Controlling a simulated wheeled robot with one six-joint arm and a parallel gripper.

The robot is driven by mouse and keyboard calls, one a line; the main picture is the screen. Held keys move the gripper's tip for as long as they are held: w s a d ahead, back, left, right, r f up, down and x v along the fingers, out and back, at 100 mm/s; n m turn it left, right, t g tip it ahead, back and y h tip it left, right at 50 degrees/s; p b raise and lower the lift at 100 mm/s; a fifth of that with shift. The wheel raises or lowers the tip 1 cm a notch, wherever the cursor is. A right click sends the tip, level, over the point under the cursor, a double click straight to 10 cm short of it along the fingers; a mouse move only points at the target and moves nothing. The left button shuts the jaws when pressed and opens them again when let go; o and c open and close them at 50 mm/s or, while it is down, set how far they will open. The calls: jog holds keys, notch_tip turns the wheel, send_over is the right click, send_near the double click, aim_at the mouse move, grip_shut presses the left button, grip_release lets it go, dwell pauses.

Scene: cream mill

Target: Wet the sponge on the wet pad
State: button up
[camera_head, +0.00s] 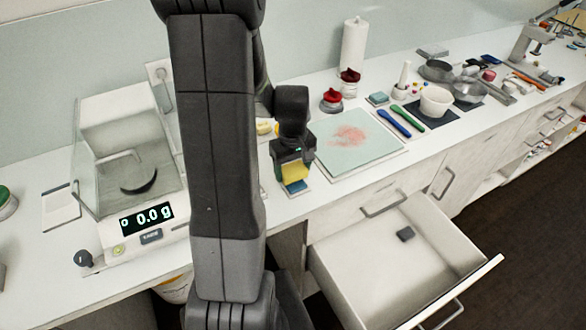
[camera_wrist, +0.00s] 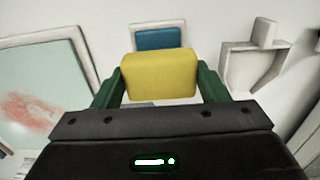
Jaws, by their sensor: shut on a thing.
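My gripper (camera_head: 293,160) is shut on a yellow sponge (camera_wrist: 160,75), with a green finger on each side of it. The sponge also shows below the gripper in the head view (camera_head: 294,172). A blue pad (camera_wrist: 160,38) in a small white tray (camera_wrist: 134,28) lies on the counter beyond the sponge in the wrist view. In the head view the blue pad (camera_head: 297,187) shows just below the sponge. I cannot tell from these frames whether the sponge touches the pad. The sponge hides part of the tray.
A pale board with a red smear (camera_head: 375,153) lies right of the gripper. A balance with glass walls (camera_head: 150,237) stands left. An open drawer (camera_head: 400,265) juts out below the counter.

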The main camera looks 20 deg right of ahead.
aim_at(293, 169)
jog(key=shift+r+p, duration=1.65)
jog(key=shift+r, duration=1)
jog(key=shift+f, duration=0.1)
